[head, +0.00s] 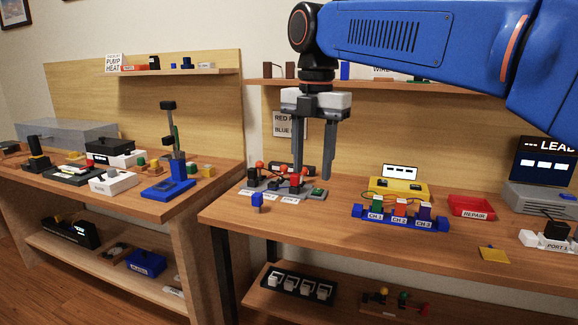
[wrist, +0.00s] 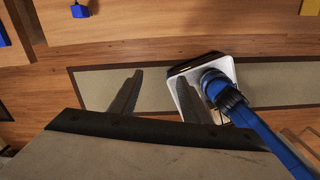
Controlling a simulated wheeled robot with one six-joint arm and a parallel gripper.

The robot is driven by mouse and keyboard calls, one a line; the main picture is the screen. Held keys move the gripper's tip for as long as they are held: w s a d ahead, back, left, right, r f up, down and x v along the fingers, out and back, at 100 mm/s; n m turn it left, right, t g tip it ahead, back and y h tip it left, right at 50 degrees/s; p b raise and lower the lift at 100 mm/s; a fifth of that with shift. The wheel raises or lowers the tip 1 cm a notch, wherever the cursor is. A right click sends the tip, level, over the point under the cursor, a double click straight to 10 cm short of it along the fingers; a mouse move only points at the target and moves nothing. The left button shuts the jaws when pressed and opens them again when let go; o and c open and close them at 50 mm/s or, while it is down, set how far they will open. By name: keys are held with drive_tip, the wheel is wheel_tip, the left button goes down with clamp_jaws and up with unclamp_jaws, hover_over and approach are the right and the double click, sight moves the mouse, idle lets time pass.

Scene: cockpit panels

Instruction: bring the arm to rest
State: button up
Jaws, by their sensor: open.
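My arm (head: 410,40) is blue and reaches in from the upper right of the head view. My gripper (head: 313,172) hangs from it, pointing down, with its two grey fingers apart and nothing between them. It appears in front of the wall panel, with its tips over the back left of the right bench (head: 350,246) in the picture. I cannot tell the height of the tips above the bench. In the wrist view, the two dark fingers (wrist: 158,92) are also apart and empty.
A small blue piece (head: 257,200) lies near the bench's front edge. The blue CH rack (head: 358,211), yellow box (head: 411,188) and red REPAIR tray (head: 472,206) stand farther right. A shelf (head: 262,82) runs behind the arm.

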drive_tip(key=s+d+f+m+t, duration=0.2)
drive_tip(key=s+d+f+m, duration=0.8)
drive_tip(key=d+f+m, duration=0.2)
drive_tip(key=s+d+f+m+t, duration=0.2)
drive_tip(key=s+d+f+m, duration=0.8)
drive_tip(key=f+m, duration=0.5)
drive_tip(key=d+m, duration=0.2)
drive_tip(key=shift+f+m, duration=0.3)
drive_tip(key=shift+d, duration=0.1)
